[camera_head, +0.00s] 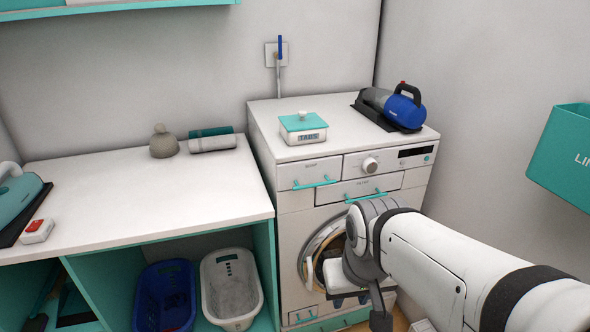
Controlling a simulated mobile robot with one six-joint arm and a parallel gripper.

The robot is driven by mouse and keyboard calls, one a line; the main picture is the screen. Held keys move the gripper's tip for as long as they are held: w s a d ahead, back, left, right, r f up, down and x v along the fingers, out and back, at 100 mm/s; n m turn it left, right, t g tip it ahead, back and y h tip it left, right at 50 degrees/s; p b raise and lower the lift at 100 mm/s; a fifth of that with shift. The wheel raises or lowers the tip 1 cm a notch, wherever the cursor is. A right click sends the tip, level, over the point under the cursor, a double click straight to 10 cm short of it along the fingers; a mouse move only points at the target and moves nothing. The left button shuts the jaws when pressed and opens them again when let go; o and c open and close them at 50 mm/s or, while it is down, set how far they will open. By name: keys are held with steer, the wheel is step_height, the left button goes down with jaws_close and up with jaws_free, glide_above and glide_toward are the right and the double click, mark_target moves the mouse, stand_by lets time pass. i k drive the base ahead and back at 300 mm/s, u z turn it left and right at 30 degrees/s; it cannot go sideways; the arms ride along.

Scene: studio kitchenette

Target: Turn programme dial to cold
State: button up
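The washing machine (293,233) stands right of the counter. Its programme dial (370,165), a pale round knob, is on the upper front panel, between the detergent drawer and a dark display (415,152). The dial's markings are too small to read. My arm reaches in from the lower right, and my gripper (348,298) is low in front of the round door, below the dial and apart from it. The wrist hides part of the door, and the fingertips are too small and dark to show their opening.
Turquoise handles (315,183) stick out below the panel. Blue (165,297) and white (231,288) baskets sit under the counter. A turquoise bin (565,158) is at the right wall.

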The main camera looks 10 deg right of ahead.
mark_target(370, 165)
steer(key=u, duration=0.05)
steer(key=k, duration=1.5)
steer(key=z, duration=0.5)
steer(key=i, duration=1.4)
steer(key=u, duration=0.15)
